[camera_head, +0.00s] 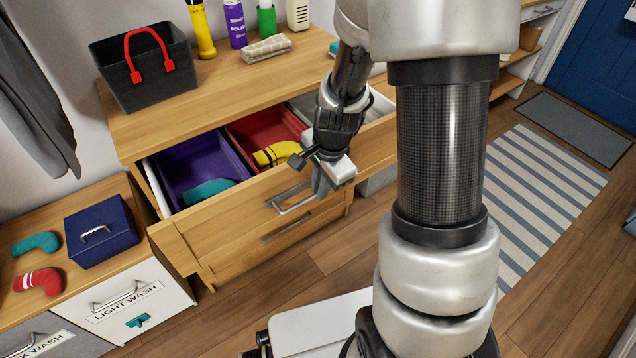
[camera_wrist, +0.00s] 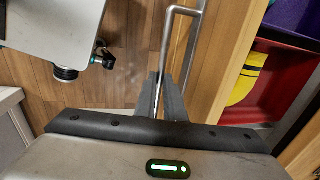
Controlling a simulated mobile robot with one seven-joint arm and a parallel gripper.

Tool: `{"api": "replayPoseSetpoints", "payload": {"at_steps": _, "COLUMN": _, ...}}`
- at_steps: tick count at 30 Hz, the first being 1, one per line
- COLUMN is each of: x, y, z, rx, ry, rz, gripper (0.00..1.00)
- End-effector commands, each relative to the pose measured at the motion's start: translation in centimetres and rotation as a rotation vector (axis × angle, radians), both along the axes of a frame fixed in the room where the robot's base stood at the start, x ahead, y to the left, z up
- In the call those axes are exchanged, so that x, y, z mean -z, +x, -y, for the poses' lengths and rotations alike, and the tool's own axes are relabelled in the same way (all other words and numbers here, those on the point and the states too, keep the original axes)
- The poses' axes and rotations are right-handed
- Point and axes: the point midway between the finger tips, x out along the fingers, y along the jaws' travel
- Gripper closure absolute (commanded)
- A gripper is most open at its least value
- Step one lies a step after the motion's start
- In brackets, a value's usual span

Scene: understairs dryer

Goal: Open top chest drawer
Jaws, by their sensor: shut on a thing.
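The wooden chest (camera_head: 220,88) stands against the wall in the head view. Its top drawer (camera_head: 235,220) is pulled out, showing a purple bin (camera_head: 188,163) and a red bin (camera_head: 262,122) inside, with a pale section farther right. The metal top-drawer handle (camera_head: 290,199) is on its front; it also shows in the wrist view (camera_wrist: 192,45). My gripper (camera_head: 319,188) is at the right end of this handle. In the wrist view its fingers (camera_wrist: 162,98) are shut on the handle bar. The fingertips are partly hidden in the head view.
A lower drawer handle (camera_head: 287,228) sits below. A teal sock (camera_head: 207,191) and a yellow sock (camera_head: 275,154) lie in the bins. A black basket (camera_head: 150,80) and bottles stand on top. Wash hampers (camera_head: 125,295) stand left; open floor (camera_head: 345,250) lies in front.

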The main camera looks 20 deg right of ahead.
Motion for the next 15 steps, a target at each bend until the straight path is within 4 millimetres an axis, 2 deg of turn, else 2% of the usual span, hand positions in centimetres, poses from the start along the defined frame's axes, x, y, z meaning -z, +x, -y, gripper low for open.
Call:
{"api": "replayPoseSetpoints", "payload": {"at_steps": 12, "x": -0.01, "y": -0.14, "z": 0.04, "rx": 0.001, "ry": 0.000, "rz": 0.000, "gripper": 1.00}}
{"api": "replayPoseSetpoints", "payload": {"at_steps": 13, "x": -0.01, "y": -0.14, "z": 0.04, "rx": 0.001, "ry": 0.000, "rz": 0.000, "gripper": 0.89}}
{"api": "replayPoseSetpoints", "payload": {"at_steps": 15, "x": -0.01, "y": -0.13, "z": 0.03, "rx": 0.000, "ry": 0.000, "rz": 0.000, "gripper": 0.77}}
